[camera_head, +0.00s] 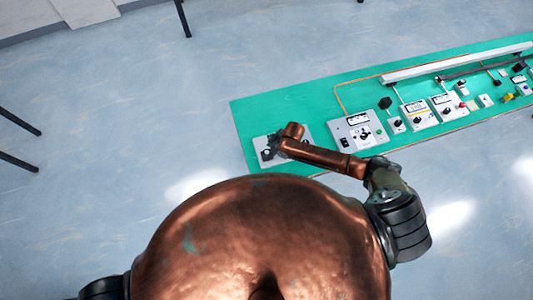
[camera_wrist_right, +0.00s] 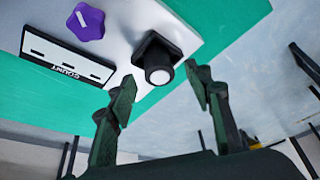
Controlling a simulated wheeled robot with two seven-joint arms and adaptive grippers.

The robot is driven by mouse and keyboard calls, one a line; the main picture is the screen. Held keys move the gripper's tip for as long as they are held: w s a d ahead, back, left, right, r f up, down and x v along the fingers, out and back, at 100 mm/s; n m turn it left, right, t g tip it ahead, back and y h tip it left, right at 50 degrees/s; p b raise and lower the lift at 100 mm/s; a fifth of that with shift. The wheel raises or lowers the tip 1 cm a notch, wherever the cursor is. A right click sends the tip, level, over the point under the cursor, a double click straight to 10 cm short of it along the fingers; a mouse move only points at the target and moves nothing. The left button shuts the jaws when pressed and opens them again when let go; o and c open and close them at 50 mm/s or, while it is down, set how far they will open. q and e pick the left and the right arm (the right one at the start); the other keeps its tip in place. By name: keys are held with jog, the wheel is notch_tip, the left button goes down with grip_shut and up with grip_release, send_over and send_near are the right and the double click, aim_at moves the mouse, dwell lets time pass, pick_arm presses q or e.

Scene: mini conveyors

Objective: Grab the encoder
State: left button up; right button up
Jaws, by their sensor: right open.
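In the right wrist view, a black square-based part with a round pale end, which looks like the encoder (camera_wrist_right: 157,60), sticks out from a white panel (camera_wrist_right: 128,20). A purple knob (camera_wrist_right: 86,22) and a label reading COUNT (camera_wrist_right: 67,60) are on the same panel. My right gripper (camera_wrist_right: 160,78) is open and empty, its two dark fingertips apart on either side of the black part and just short of it. In the head view my right gripper (camera_head: 268,153) is over the leftmost panel (camera_head: 305,130), mostly hidden by my arm. My left gripper is out of view.
The panel is on a long green board (camera_head: 252,112). Several other panels with switches and knobs, such as a grey one (camera_head: 357,131), stand to the right. An orange cable (camera_head: 340,97) and a white rail (camera_head: 455,63) run along the back.

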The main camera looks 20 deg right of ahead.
jog(key=shift+w+a+f, duration=0.1)
jog(key=shift+a+f, duration=0.05)
jog(key=shift+f, duration=0.2)
jog(key=shift+c, duration=0.2)
grip_shut()
